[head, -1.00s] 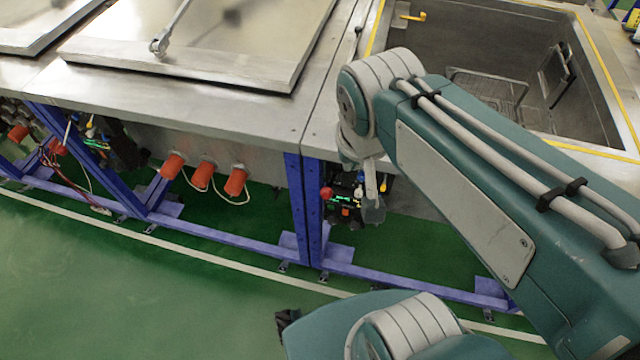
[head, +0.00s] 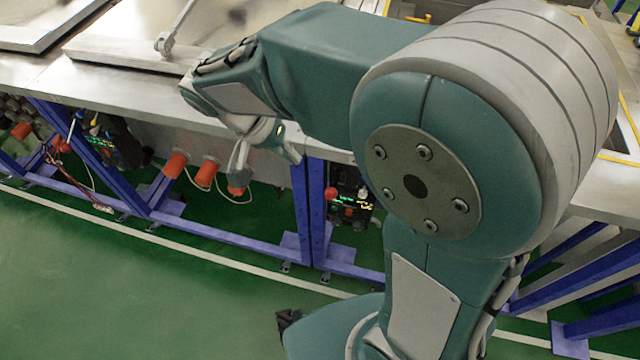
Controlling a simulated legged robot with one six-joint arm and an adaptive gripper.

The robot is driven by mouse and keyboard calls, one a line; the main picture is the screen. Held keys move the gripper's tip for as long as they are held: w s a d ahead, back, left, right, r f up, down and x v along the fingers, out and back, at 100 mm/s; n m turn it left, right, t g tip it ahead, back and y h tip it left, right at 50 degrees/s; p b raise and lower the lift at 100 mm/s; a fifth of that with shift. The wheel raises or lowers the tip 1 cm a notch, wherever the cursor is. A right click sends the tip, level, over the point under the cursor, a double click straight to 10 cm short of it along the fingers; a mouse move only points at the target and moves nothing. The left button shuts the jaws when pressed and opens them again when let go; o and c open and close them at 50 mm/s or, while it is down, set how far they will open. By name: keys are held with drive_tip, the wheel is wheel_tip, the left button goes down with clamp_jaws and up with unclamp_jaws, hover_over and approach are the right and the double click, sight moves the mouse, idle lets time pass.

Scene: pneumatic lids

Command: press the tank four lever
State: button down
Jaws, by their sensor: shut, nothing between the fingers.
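I can read no tank numbers, so I cannot tell which lever belongs to tank four. A red ball-ended lever (head: 330,193) shows on a dark control unit (head: 352,203) with green lights, under the table edge beside a blue leg. Another control unit (head: 103,145), with blue and yellow parts, sits farther left under the edge. My gripper (head: 239,178) is shut and empty, pointing down in front of the table edge between the two units. It is left of the red lever and apart from it. It overlaps the rightmost orange cap in the picture; contact cannot be told.
A closed steel lid (head: 130,52) with a handle (head: 165,43) lies behind my wrist. Orange caps (head: 174,164) with hoses stick out below the table. Blue legs (head: 316,210) and rails stand on the green floor. My arm hides much of the tank at right. The front-left floor is clear.

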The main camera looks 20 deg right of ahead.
sight(326, 191)
drive_tip(key=a+f, duration=0.1)
drive_tip(key=w+a+f+m+h, duration=0.1)
drive_tip(key=shift+w+a+h, duration=0.2)
drive_tip(key=shift+a+h, duration=0.1)
drive_tip(key=x, duration=1.4)
drive_tip(key=shift+f, duration=0.15)
drive_tip(key=shift+a+f, duration=0.1)
